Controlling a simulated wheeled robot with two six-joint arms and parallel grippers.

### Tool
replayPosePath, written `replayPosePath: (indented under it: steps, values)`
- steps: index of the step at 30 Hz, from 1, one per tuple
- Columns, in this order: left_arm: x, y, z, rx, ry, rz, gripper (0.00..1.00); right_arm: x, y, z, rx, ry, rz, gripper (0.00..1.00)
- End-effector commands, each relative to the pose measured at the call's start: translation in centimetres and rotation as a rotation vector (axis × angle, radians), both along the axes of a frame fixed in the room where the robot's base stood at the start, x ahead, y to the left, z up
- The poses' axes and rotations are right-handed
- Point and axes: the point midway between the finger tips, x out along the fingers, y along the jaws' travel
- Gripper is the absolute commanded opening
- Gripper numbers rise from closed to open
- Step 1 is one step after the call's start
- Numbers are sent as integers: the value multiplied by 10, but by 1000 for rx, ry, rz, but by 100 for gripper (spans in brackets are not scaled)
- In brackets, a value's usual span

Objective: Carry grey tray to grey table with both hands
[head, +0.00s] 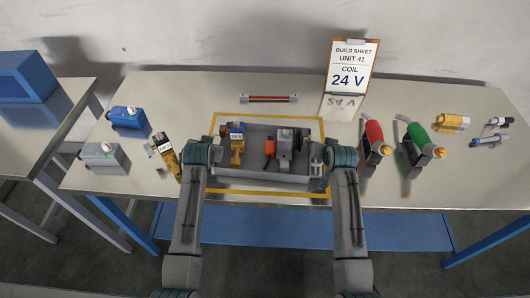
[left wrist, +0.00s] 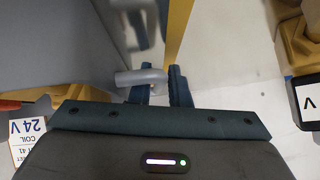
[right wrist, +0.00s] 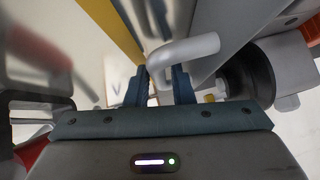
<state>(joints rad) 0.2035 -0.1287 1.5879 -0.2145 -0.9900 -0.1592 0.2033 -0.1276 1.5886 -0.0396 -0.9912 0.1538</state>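The grey tray (head: 262,180) is on the long table inside a yellow outline. It holds a yellow part (head: 237,150) with a 24 V label, an orange part (head: 269,149) and a grey part (head: 284,143). My left gripper (head: 213,148) is at the tray's left end; in the left wrist view its fingers (left wrist: 160,88) close around a bent grey handle (left wrist: 139,77). My right gripper (head: 318,152) is at the right end; in the right wrist view its fingers (right wrist: 160,88) close around the other handle (right wrist: 185,50). A grey-topped side table (head: 35,133) stands at the left.
A blue box (head: 25,77) stands at the side table's back. The long table (head: 195,90) also bears blue and grey parts at left, red (head: 374,135) and green (head: 418,138) parts at right, a red rod (head: 269,98) and a build sheet (head: 352,66). A gap separates the tables.

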Motion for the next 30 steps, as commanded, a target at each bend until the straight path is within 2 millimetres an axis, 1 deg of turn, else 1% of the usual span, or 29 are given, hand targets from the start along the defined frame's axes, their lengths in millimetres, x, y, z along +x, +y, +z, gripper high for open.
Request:
replayPosePath:
  steps: [10, 11, 12, 13, 14, 23, 24, 30]
  values:
    - [2, 0, -3, 0, 1, 0, 16, 2, 0, -2, 0, 1, 0, 21]
    - [2, 0, -3, 0, 1, 0, 12, 2, 0, -2, 0, 1, 0, 18]
    - [2, 0, -3, 0, 1, 0, 4, 2, 0, -2, 0, 1, 0, 10]
    - [2, 0, -3, 0, 1, 0, 0, 2, 0, -2, 0, 1, 0, 4]
    - [2, 0, -3, 0, 1, 0, 0, 2, 0, -2, 0, 1, 0, 0]
    - [2, 0, -2, 0, 1, 0, 0, 2, 0, -2, 0, 1, 0, 0]
    - [3, 0, 1, 0, -5, 0, 0, 3, 0, 1, 0, -5, 0, 0]
    - [3, 0, 3, 0, -4, 1, 0, 3, 0, 4, 0, -5, 0, 0]
